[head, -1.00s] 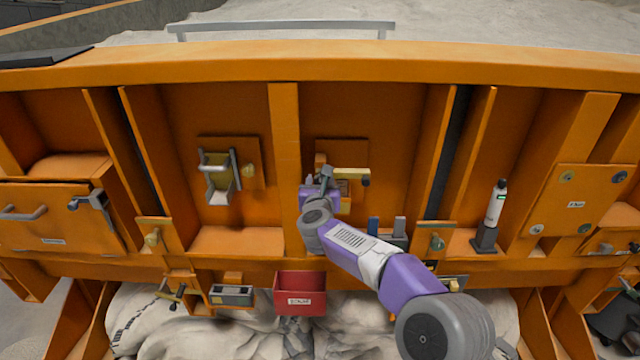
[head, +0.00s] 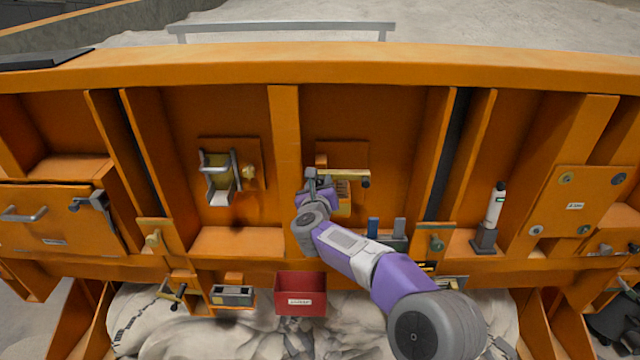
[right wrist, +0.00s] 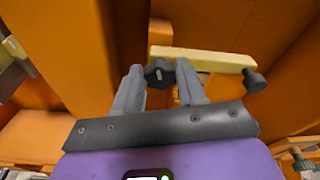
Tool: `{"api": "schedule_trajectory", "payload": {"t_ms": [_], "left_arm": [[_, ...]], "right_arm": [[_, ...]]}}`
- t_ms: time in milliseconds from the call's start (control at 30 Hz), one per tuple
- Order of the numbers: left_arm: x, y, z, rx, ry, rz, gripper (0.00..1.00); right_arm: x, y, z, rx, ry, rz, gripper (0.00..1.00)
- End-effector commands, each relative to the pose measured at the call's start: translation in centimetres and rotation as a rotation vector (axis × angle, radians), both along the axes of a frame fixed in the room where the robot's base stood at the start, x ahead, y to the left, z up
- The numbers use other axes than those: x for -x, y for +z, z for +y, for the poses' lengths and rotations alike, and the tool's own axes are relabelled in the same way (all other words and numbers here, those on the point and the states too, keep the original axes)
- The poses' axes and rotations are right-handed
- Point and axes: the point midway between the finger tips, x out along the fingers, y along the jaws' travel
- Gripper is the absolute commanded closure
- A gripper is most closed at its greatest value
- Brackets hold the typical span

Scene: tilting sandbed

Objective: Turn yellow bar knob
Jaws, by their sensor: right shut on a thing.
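The yellow bar knob (head: 350,173) is a pale yellow bar lying roughly level on an orange mounting plate, near the middle of the orange wall. In the right wrist view the bar (right wrist: 205,59) has a dark round piece at its left end and a dark stub at its right end. My right gripper (head: 311,179) is at the left end of the bar. In the right wrist view its two grey fingers (right wrist: 158,80) stand on either side of the dark left-end piece, shut on it. My left gripper is out of view.
A grey-handled latch (head: 217,178) sits to the left, past an orange rib. A red bin (head: 300,296) hangs below. A dark holder with blue and grey pieces (head: 386,234) and a white bottle-like tool (head: 494,207) are to the right.

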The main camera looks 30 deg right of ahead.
Motion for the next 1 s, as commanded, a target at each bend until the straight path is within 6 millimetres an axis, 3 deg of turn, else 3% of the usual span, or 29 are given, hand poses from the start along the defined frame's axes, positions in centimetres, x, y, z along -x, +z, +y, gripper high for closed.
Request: {"api": "schedule_trajectory", "payload": {"t_ms": [1000], "left_arm": [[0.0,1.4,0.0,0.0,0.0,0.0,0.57]], "right_arm": [[-0.3,-0.4,0.3,0.815,-0.168,0.5,0.9]]}}
